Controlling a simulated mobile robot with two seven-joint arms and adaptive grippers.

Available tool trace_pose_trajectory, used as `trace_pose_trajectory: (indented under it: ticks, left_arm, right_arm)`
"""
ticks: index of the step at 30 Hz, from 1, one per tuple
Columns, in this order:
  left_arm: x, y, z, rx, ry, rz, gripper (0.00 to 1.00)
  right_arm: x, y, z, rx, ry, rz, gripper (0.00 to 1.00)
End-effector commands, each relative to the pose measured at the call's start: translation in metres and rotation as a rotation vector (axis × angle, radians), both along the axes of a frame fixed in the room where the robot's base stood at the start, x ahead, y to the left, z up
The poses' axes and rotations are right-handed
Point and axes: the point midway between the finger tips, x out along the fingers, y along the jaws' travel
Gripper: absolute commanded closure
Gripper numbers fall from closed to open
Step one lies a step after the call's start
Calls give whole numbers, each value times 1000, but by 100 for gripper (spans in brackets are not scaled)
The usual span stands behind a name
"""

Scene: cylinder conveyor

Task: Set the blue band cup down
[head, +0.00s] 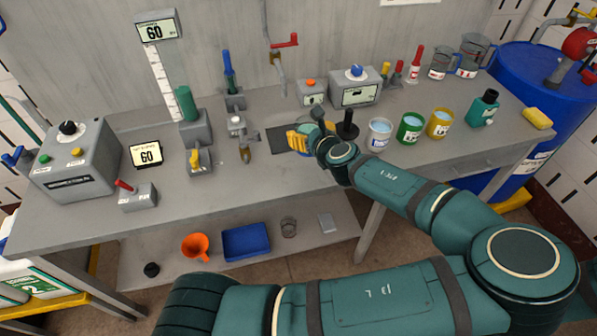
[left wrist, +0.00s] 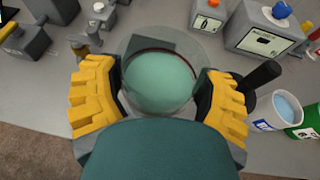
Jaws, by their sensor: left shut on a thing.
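My left gripper (head: 297,141) is over the workbench, at the right part of a dark square pad. In the left wrist view its yellow fingers (left wrist: 160,98) are shut on the sides of a clear round cup (left wrist: 128,52) with teal-green contents. The cup is seen from above; no blue band shows on it, as the fingers and gripper body cover its sides. My right gripper is not in view.
Right of the gripper stand a black post (head: 347,125), a pale cup with blue contents (head: 379,134), a green cup (head: 411,128) and a yellow cup (head: 440,124). The dark pad (head: 279,143) lies beside a brass tap (head: 244,152). Bare bench (head: 285,178) lies in front.

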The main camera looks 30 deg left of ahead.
Motion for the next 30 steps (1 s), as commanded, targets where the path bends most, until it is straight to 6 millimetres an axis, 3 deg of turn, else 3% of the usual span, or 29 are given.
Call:
trace_pose_trajectory:
  ticks: [4, 10, 17, 24, 30]
  left_arm:
    - [0, 0, -13, 1, 2, -2, 70]
    - [0, 0, -49, 1, 2, -2, 70]
    - [0, 0, -66, 0, 0, -2, 70]
    - [-1, 0, -97, 1, 2, -2, 70]
    - [0, 0, -99, 0, -1, -2, 70]
  right_arm:
    - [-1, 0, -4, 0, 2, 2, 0]
    - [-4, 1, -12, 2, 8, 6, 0]
    - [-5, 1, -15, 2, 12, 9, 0]
    - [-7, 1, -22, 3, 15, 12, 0]
    - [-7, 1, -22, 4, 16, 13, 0]
